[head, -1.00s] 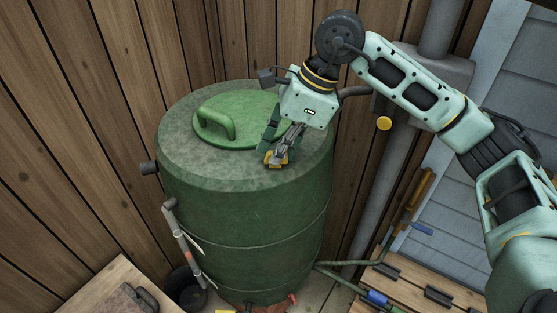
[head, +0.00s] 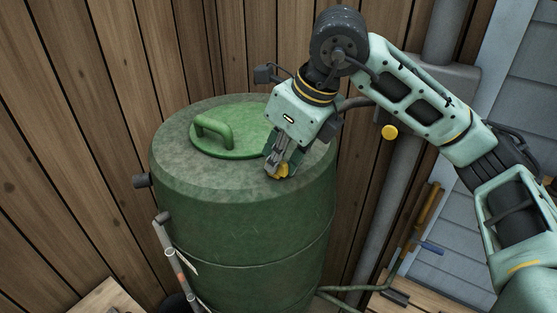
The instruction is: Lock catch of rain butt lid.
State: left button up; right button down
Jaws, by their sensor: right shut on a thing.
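The green rain butt (head: 240,225) stands against the plank wall. Its round lid (head: 225,145), a brighter green with a loop handle (head: 213,128), sits on the butt's top at the left. My right gripper (head: 277,172) reaches down over the right part of the top. My left gripper is not in view.
A grey downpipe (head: 378,215) and a yellow round knob (head: 389,132) are right of the butt. A wooden surface (head: 108,298) is at lower left.

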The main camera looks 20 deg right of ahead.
jog(key=shift+w+r, duration=0.1)
jog(key=shift+r, duration=0.1)
jog(key=c, duration=2.1)
grip_release()
jog(key=o, duration=0.3)
jog(key=shift+f, duration=0.1)
jog(key=v, duration=1.2)
